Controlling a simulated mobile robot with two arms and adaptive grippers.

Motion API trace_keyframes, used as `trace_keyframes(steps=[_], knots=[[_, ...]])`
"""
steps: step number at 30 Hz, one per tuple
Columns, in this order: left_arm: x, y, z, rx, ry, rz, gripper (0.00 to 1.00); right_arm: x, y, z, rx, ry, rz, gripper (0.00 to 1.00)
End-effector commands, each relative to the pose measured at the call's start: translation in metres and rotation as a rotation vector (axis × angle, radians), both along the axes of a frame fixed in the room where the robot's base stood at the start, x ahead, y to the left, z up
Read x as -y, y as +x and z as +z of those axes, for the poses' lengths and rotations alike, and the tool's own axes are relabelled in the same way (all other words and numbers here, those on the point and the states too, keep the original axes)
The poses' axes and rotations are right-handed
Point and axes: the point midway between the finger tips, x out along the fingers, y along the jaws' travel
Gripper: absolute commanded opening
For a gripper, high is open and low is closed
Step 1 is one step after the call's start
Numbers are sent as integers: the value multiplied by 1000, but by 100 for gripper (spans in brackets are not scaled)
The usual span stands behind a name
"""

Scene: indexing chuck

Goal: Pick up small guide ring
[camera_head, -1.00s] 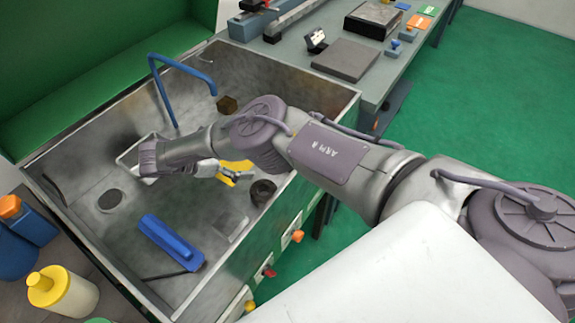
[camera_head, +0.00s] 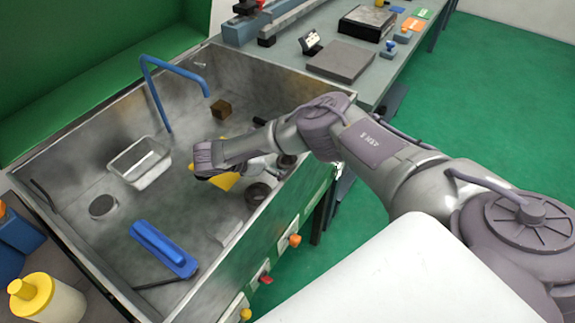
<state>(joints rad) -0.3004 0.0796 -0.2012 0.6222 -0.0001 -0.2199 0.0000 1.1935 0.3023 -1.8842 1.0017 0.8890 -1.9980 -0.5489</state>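A dark round ring-like part (camera_head: 258,193) lies on the floor of the metal sink, near its right wall. A second dark round part (camera_head: 287,160) shows beside it, partly hidden by my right arm. I cannot tell which of the two is the small guide ring. My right gripper (camera_head: 264,170) is low over the sink beside these parts, mostly hidden by its own wrist. Its fingers are too small and covered to tell if they are open or shut. My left gripper is out of view.
The metal sink (camera_head: 90,167) holds a white tray (camera_head: 140,162), a blue brush-like tool (camera_head: 164,248), a brown block (camera_head: 221,109) and a yellow piece (camera_head: 226,181) under my wrist. A blue faucet (camera_head: 152,87) arches over it. A yellow-capped bottle (camera_head: 52,300) stands at front left.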

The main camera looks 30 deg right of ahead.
Motion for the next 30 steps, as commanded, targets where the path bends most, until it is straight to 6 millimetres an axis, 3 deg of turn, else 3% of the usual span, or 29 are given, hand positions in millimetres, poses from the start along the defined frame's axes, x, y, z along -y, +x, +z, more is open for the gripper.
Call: trace_keyframes(steps=[7,23,30], knots=[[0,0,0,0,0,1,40,1,0,0,0,0,1,90],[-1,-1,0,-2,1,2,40,1,0,0,0,0,0,1],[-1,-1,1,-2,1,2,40,1,0,3,2,-1,0,0]])
